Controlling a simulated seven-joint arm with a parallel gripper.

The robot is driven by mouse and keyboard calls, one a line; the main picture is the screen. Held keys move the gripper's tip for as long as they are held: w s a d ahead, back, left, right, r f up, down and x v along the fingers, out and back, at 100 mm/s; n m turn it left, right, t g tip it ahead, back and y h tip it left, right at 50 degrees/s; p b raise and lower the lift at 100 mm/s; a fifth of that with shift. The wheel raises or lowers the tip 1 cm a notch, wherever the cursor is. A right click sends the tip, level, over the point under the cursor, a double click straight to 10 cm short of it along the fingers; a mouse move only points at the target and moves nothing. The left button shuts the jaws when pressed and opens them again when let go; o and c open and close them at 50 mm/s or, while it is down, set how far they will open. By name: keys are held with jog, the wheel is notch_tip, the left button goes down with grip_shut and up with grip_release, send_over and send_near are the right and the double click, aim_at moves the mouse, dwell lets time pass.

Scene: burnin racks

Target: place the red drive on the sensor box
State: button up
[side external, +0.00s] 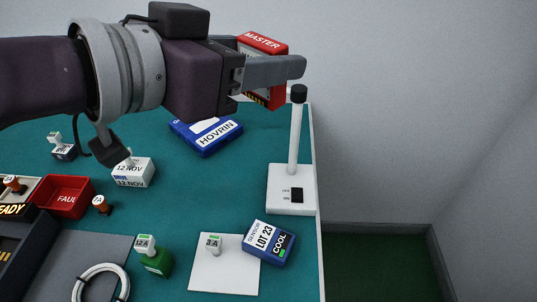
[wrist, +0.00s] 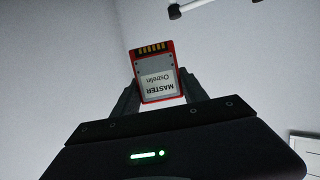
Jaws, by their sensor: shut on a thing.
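The red drive, labelled MASTER (side external: 264,42), is held high above the table in the side external view. My gripper (side external: 272,66) is shut on it. In the wrist view the red drive (wrist: 156,72) stands between the two fingers, its gold contacts at the far end and its label upside down. A white box with a black switch and an upright post with a black cap (side external: 281,205) stands at the table's right edge, below and right of the drive.
A red tray (side external: 63,197) and white 12 NOV box (side external: 134,172) are left. The middle is clear.

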jog(key=s+d+f, duration=0.1)
jog(key=s, duration=0.2)
send_over(269, 238)
jog(key=shift+m+h, duration=0.3)
notch_tip(269, 238, down, 28)
jog(key=shift+r, duration=0.2)
jog(key=shift+f, duration=0.1)
jog(key=shift+f, duration=0.35)
jog(key=o, duration=1.4)
jog(key=shift+f, duration=0.1)
